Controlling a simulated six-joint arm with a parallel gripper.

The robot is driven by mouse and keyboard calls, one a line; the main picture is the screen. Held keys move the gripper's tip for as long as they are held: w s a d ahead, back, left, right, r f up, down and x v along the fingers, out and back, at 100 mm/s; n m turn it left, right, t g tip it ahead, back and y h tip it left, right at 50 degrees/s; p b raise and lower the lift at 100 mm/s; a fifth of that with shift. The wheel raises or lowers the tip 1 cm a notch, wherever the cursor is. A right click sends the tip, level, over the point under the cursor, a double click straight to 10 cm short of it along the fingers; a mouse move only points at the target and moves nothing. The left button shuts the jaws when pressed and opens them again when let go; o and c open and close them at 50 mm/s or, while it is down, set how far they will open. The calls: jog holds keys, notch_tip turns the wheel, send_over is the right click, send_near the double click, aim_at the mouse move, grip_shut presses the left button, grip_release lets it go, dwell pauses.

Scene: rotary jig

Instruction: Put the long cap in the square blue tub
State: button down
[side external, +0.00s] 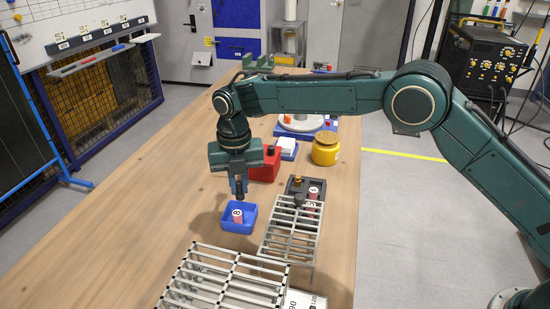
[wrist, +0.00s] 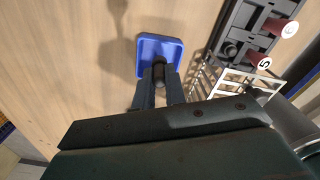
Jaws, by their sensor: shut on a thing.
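The square blue tub (side external: 238,226) stands on the wooden table, and it also shows in the wrist view (wrist: 145,56). My gripper (side external: 238,193) points down over the tub, its fingers shut on a small dark cylindrical piece, apparently the long cap (wrist: 158,69). In the wrist view, the fingertips (wrist: 157,80) overlap the tub's near side and the piece shows in front of its inside. A pink piece with a white disc marked 8 (side external: 237,215) shows at the tub in the side view; in the wrist view it is hidden. I cannot tell whether the cap touches anything.
Right of the tub are a grey wire rack (side external: 290,235) and a dark fixture (side external: 296,186) with pink numbered pieces. Another rack (side external: 215,275) stands in front. Behind are a red box (side external: 266,168), a yellow jar (side external: 326,150) and a round turntable (side external: 300,124). The table's left side is clear.

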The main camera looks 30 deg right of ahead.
aim_at(240, 194)
jog(key=shift+f, duration=2.9)
jog(key=shift+f, duration=0.1)
jog(key=c, duration=1.7)
grip_release()
jog(key=shift+c, duration=0.2)
notch_tip(240, 194, up, 12)
jog(key=shift+r, duration=0.15)
